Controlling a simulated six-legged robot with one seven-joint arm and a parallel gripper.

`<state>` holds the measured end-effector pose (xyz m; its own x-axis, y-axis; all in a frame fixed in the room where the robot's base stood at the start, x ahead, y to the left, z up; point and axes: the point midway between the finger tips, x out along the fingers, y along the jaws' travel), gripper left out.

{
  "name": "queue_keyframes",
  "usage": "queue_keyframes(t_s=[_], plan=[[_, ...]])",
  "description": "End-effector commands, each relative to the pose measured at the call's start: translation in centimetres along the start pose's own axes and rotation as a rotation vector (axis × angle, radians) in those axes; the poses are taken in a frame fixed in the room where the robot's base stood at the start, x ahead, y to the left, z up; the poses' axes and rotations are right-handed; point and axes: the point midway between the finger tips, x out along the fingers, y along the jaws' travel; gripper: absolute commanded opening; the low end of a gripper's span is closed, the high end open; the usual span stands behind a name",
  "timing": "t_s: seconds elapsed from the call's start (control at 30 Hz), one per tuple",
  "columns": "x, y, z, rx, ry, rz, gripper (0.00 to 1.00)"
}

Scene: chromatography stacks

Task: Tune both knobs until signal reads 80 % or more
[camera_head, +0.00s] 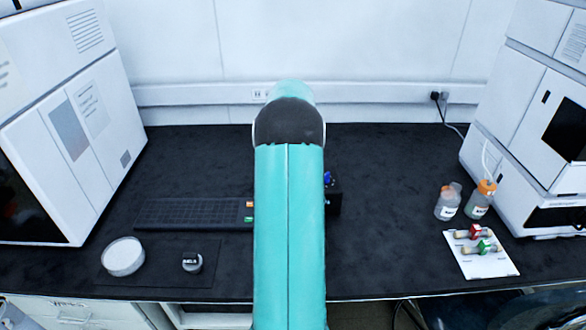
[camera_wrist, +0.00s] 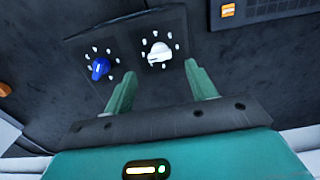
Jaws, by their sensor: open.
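In the wrist view a dark panel (camera_wrist: 128,58) carries two knobs, each ringed by white dots. The blue knob (camera_wrist: 100,68) is on the left, and the white knob (camera_wrist: 159,53) is on the right. My gripper (camera_wrist: 160,70) is open, its green fingers spread on either side of the white knob's lower side. I cannot tell whether they touch it. The blue knob lies outside the left finger. In the head view my arm hides the gripper and most of the knob box (camera_head: 334,203); a bit of the blue knob (camera_head: 328,178) shows. I see no readable signal value.
A dark gridded rack (camera_head: 190,213) lies left of my arm. A white round dish (camera_head: 123,256) and a small dark-topped item (camera_head: 191,262) stand in front of it. Two bottles (camera_head: 448,203) and a white card with vials (camera_head: 477,262) are right. White instruments flank the bench.

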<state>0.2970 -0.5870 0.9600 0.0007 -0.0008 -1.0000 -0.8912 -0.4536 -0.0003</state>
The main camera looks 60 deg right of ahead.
Motion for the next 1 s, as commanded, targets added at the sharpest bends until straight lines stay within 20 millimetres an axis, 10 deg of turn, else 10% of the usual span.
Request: queue_keyframes(t_s=[0.4, 1.0], plan=[[-8.0, 0.0, -0.1, 0.0, 0.002, 0.001, 0.56], [-8.8, 0.0, 0.0, 0.0, 0.0, 0.0, 0.56]])
